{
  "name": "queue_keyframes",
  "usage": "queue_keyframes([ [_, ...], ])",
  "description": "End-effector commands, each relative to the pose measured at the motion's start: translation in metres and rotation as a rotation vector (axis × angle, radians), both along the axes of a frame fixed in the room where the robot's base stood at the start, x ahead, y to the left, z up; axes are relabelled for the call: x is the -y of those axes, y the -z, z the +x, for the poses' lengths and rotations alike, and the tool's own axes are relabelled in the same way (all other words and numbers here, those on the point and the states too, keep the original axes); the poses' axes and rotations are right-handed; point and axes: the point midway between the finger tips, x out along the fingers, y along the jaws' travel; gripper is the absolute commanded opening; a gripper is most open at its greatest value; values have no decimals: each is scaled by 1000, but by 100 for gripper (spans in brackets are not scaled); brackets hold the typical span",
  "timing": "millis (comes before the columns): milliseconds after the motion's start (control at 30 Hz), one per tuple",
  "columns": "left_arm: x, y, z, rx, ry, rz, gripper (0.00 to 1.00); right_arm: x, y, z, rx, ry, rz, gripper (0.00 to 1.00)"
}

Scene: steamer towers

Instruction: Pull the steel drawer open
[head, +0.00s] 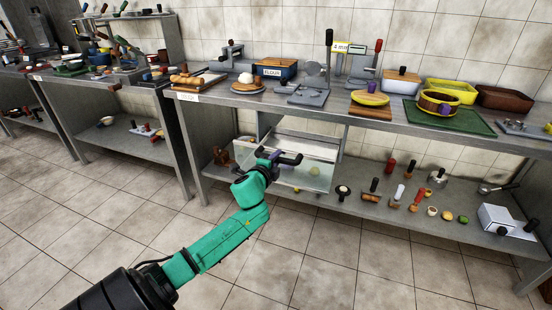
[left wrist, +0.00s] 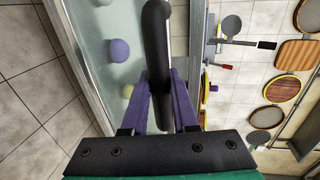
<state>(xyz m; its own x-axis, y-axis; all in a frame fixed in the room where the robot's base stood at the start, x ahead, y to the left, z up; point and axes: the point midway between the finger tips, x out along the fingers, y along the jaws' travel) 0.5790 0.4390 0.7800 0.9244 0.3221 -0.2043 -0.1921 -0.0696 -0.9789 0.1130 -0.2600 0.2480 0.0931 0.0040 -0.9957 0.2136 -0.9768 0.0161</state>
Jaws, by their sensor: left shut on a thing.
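The steel drawer (head: 312,182) hangs under the middle worktop and stands out from its housing, with its inside showing. A pale yellow-green ball (head: 315,171) lies in it. The left wrist view shows the drawer's pale floor (left wrist: 85,55) with a purple ball (left wrist: 119,50) on it. My left gripper (head: 274,160) is at the drawer front, shut on the black bar handle (head: 291,159). In the left wrist view the handle (left wrist: 157,45) runs between the purple fingers (left wrist: 161,100). My gripper hides part of the drawer front. My right gripper is not in view.
The worktop (head: 215,96) above carries a flour box (head: 275,70), a yellow tub (head: 449,91) and a green tray (head: 450,121). The lower shelf (head: 390,212) holds small tools and a white box (head: 497,220). The tiled floor in front is clear.

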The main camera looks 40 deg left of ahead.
Motion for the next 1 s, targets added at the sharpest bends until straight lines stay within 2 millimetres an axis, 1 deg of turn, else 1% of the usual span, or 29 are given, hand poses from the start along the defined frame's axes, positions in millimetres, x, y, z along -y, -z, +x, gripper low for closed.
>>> queue_keyframes([
  [367, 0, 0, 0, 0, 1, 0, 0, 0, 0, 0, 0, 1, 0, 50],
  [400, 0, 0, 0, 1, 1, 0, 31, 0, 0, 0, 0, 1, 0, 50],
  [433, 0, 0, 0, 1, 1, 0, 40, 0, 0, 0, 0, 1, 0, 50],
  [767, 0, -1, -1, 1, 1, 0, 40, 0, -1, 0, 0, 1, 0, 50],
  [867, 3, -2, -7, -1, 1, 0, 40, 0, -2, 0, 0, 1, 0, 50],
  [1000, 9, -6, -26, -3, 2, 0, 40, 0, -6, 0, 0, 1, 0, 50],
])
